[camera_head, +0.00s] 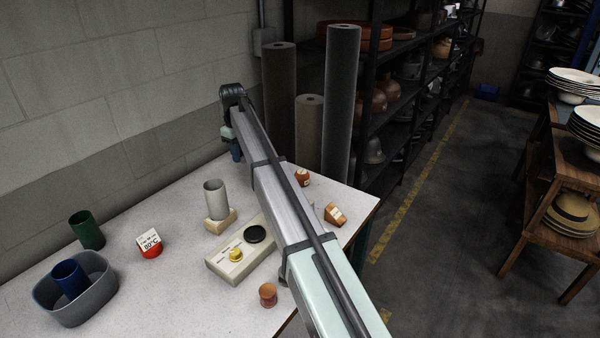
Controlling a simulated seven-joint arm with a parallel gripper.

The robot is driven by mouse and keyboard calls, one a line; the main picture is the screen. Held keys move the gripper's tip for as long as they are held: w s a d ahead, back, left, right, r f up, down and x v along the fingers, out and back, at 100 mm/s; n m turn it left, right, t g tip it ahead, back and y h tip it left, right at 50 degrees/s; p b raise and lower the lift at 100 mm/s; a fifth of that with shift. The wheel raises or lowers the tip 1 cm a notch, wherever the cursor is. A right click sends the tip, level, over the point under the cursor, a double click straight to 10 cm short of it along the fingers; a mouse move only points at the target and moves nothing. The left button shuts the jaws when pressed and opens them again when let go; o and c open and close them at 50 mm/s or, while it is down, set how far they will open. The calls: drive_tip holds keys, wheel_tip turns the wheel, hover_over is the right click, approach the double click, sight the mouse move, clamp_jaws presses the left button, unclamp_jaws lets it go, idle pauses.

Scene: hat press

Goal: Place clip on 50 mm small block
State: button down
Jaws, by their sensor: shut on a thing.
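My gripper (231,138) hangs at the far end of my arm, near the wall, above the back of the table. It is shut on a small dark blue thing (236,153); its fingers are hard to make out, and I cannot tell whether this is the clip. A small tan block with a pale label (335,214) lies near the table's right edge. A small orange-brown piece with a label (302,177) stands behind it. I cannot read the size on either label. My arm covers part of the table between the press and these pieces.
A cream base (222,264) with a black disc and yellow knob sits mid-table. A grey cylinder (215,199) stands on a wooden block. A red 80°C piece (151,244), a green cup (87,230) and a grey tub (98,291) holding a blue cup are left. Tall rolls (340,105) stand behind.

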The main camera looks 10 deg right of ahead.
drive_tip(key=w+d+r+m, duration=0.2)
drive_tip(key=d, duration=1.2)
drive_tip(key=r+n, duration=0.1)
drive_tip(key=r, duration=0.1)
hover_over(301, 171)
drive_tip(key=shift+f, duration=4.95)
drive_tip(key=shift+f, duration=0.15)
drive_tip(key=c, duration=0.9)
unclamp_jaws()
drive_tip(key=shift+c, duration=0.2)
wheel_tip(301, 171, up, 12)
